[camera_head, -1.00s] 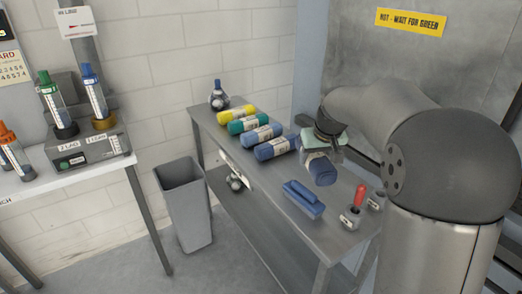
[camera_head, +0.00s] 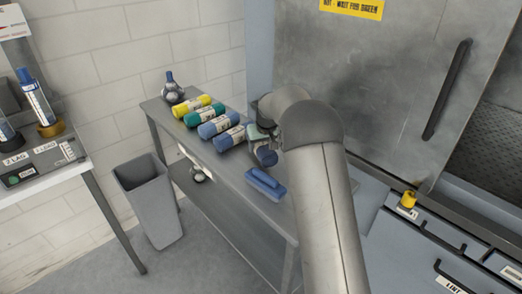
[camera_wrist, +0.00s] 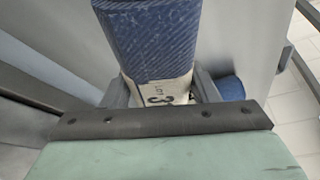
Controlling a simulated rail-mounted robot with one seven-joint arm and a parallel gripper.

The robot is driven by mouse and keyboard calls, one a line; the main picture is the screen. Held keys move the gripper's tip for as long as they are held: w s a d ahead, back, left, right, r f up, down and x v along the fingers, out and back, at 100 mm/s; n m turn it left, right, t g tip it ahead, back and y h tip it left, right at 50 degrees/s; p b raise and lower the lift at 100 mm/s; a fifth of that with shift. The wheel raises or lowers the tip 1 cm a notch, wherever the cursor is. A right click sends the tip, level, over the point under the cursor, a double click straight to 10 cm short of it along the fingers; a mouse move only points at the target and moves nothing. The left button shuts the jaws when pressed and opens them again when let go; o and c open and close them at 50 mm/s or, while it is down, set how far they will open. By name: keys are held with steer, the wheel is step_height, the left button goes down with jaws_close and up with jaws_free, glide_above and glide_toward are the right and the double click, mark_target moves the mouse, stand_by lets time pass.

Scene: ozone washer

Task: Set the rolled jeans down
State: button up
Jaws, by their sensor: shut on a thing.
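The rolled jeans (camera_head: 266,157) are a dark blue roll at the right end of the row on the grey metal table (camera_head: 221,170). In the wrist view the roll (camera_wrist: 150,40) is denim with a white paper band marked 3. My gripper (camera_wrist: 160,92) is shut around it, one finger on each side. In the head view my gripper (camera_head: 260,142) is mostly hidden behind my arm. The roll is low over the table; I cannot tell whether it touches the top.
Two blue rolls (camera_head: 229,138), a teal roll (camera_head: 205,115) and a yellow roll (camera_head: 192,106) lie left of my gripper. A blue brush-like block (camera_head: 265,184) lies in front. A dark round-bodied bottle (camera_head: 173,92) stands at the far end. A grey bin (camera_head: 148,199) stands left.

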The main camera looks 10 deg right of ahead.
steer(key=shift+w+f, duration=0.15)
steer(key=shift+f, duration=1.55)
steer(key=shift+f, duration=0.15)
steer(key=o, duration=1.2)
steer(key=shift+o, duration=0.2)
